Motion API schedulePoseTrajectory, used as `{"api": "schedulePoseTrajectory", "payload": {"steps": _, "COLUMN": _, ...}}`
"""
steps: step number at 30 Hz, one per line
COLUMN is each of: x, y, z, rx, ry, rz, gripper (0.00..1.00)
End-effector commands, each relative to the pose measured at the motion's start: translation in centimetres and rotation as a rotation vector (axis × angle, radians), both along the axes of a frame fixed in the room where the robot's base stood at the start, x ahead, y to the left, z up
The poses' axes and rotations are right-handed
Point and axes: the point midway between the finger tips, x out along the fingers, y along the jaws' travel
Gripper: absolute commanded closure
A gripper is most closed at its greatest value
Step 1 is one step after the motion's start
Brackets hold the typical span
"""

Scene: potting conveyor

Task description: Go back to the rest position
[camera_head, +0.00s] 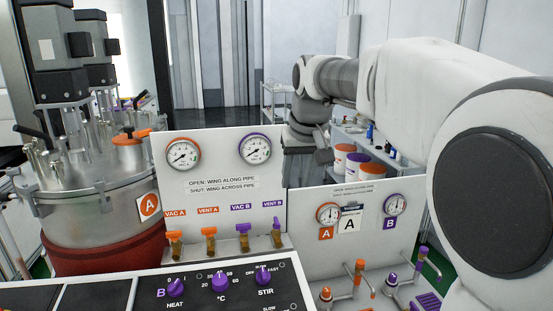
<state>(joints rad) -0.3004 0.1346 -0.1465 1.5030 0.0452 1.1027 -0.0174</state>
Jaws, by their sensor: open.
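My white and grey arm reaches in from the right and bends down at the wrist, behind the gauge panels. My gripper (307,152) hangs at its end, dark grey, just right of the taller panel's upper right edge. It is open, and I see nothing held in it. Its lower part and fingertips are hard to make out against the panels.
A steel vessel (95,205) with a red base stands at left. A tall gauge panel (222,205) with several valves and a shorter panel (308,262) stand mid-picture. A control box (205,298) with purple knobs is in front. Behind, a shelf holds tubs (345,158).

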Motion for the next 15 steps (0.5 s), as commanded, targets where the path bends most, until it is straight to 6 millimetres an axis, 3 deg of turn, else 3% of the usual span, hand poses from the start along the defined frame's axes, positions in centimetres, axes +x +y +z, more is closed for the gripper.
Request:
{"api": "schedulePoseTrajectory", "payload": {"steps": 8, "x": -9.3, "y": -4.5, "z": 0.0, "rx": 0.026, "ry": -0.027, "rz": -0.058, "gripper": 0.56}}
{"api": "schedulePoseTrajectory", "payload": {"steps": 15, "x": -17.3, "y": -7.0, "z": -2.5, "rx": 0.025, "ry": -0.054, "rz": -0.102, "gripper": 0.56}}
